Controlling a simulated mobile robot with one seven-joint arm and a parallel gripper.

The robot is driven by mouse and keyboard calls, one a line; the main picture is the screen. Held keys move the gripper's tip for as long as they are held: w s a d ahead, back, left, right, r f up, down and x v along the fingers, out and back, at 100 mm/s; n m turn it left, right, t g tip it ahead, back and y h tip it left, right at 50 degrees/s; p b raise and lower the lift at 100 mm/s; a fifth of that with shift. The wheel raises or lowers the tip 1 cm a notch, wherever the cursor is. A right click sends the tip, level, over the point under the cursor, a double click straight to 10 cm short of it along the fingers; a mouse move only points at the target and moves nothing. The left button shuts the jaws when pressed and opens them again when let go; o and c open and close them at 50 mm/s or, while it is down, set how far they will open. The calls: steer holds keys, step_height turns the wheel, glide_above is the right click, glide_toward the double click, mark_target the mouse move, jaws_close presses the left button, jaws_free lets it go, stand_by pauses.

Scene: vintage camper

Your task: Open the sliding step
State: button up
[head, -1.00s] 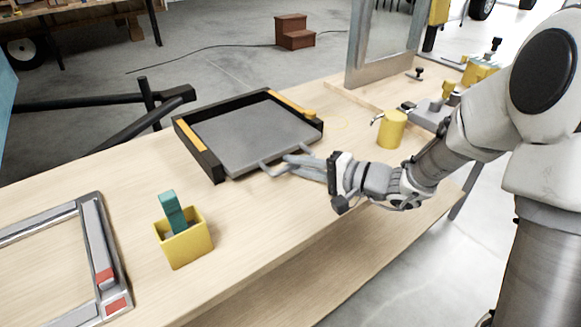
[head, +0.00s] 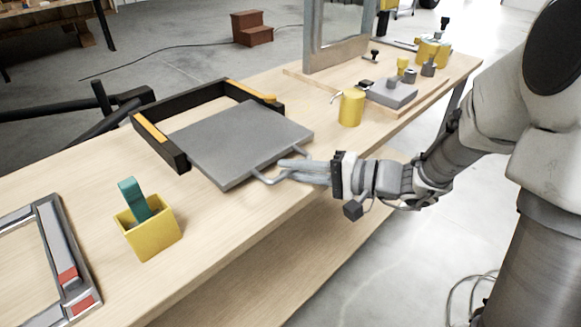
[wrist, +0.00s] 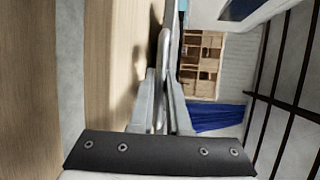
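The sliding step is a flat grey plate (head: 240,142) in a black frame with orange side rails (head: 150,130), lying on the wooden workbench. The plate is slid partway out, past the frame's open front edge. A grey bar handle (head: 262,181) projects from its front edge. My gripper (head: 284,168) reaches in from the right with its fingers at the handle's middle. In the wrist view the fingers (wrist: 161,82) lie close on both sides of the handle bar (wrist: 164,50), shut on it. The fingers hide part of the handle.
A yellow mug (head: 351,108) stands beyond my gripper. A metal panel (head: 335,40) and a board with clamps (head: 390,92) are behind. Open floor lies before the bench.

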steer(key=shift+o, duration=0.8)
steer(key=p+v, duration=0.3)
steer(key=v, duration=1.4)
steer(key=shift+d, duration=0.25)
steer(key=shift+r, duration=0.1)
